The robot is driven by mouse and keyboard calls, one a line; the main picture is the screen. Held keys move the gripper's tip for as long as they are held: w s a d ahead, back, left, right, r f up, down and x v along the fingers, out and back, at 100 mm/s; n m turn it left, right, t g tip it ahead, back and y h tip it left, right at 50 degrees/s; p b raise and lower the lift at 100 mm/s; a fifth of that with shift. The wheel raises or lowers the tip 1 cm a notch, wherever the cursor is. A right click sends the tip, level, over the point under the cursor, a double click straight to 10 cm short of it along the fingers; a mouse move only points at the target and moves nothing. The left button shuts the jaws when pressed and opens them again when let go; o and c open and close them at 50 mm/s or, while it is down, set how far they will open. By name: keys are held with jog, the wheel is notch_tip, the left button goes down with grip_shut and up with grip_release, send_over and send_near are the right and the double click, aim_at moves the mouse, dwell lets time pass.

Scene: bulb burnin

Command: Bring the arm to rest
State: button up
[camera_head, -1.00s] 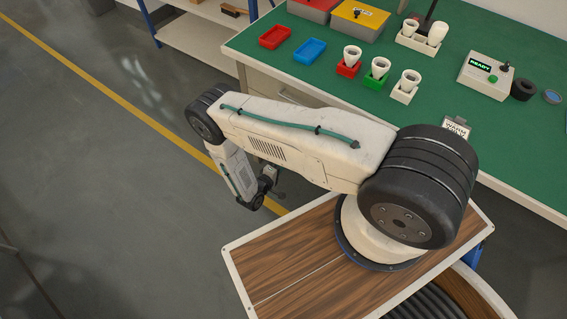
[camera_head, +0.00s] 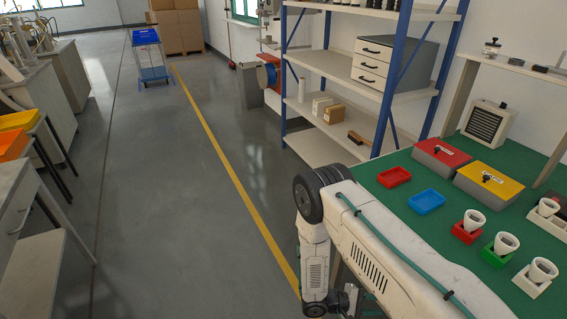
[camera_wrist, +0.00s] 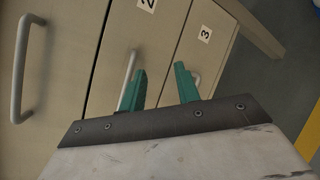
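My arm (camera_head: 385,255) is folded, with its elbow high beside the green-topped bench (camera_head: 445,212) and its forearm hanging down. My gripper shows in the wrist view (camera_wrist: 160,88) as two green fingers standing apart with nothing between them. Behind them are the bench's drawer fronts (camera_wrist: 75,60), with handles and the numbers 2 and 3. In the head view the gripper is at the lower edge, mostly cut off.
A shelf rack (camera_head: 330,65) stands behind. The floor aisle (camera_head: 150,190) on the left is clear.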

jog(key=s+a+r+m+g+y, duration=0.1)
jog(key=a+r+m+g+y, duration=0.2)
jog(key=r, duration=1.3)
jog(key=s+r+m+g+y, duration=0.1)
jog(key=r+g+y, duration=0.3)
jog(key=r, duration=1.2)
jog(key=s+r+m+t+y, duration=0.2)
jog(key=s+r+t+y, duration=0.2)
jog(key=s+r, duration=0.4)
jog(key=s+r+m+t+y, duration=0.1)
jog(key=s+r+t+y, duration=0.3)
jog(key=s+r, duration=0.5)
notch_tip(320, 180, up, 8)
jog(key=shift+f+m+y, duration=0.1)
jog(key=shift+m+y, duration=0.3)
